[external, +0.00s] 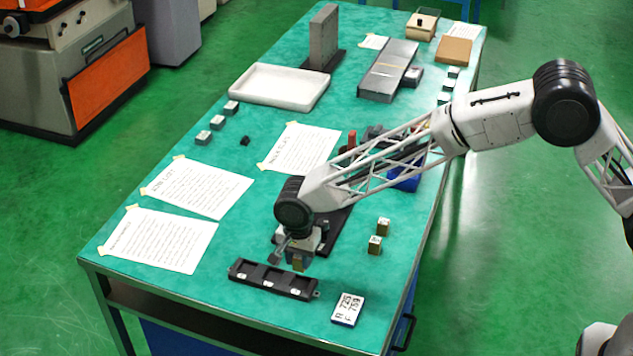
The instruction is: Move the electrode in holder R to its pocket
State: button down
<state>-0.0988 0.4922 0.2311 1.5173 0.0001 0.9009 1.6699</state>
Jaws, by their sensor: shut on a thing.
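My gripper (297,250) is shut on a small brown block, seemingly the electrode (299,264), near the front of the table. The block hangs upright at the fingers, over or just behind the right part of a black rack (272,282). The rack has a row of pockets with small white labels along its front. I cannot tell whether the block touches the rack. Two similar brown blocks with pale tops, a far one (383,227) and a near one (375,246), stand to the right. The holder letters cannot be read.
A small card (347,309) with handwritten text lies right of the rack. A black plate (330,228) lies partly hidden behind my gripper. Taped paper sheets (158,239) cover the left side. A white tray (279,87) and grey blocks stand farther back.

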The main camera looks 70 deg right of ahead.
jog(key=shift+f, duration=3.05)
jog(key=shift+f, duration=0.3)
jog(key=c, duration=0.7)
grip_release()
jog(key=shift+c, duration=0.2)
jog(key=shift+r, duration=0.1)
jog(key=shift+r, duration=3.8)
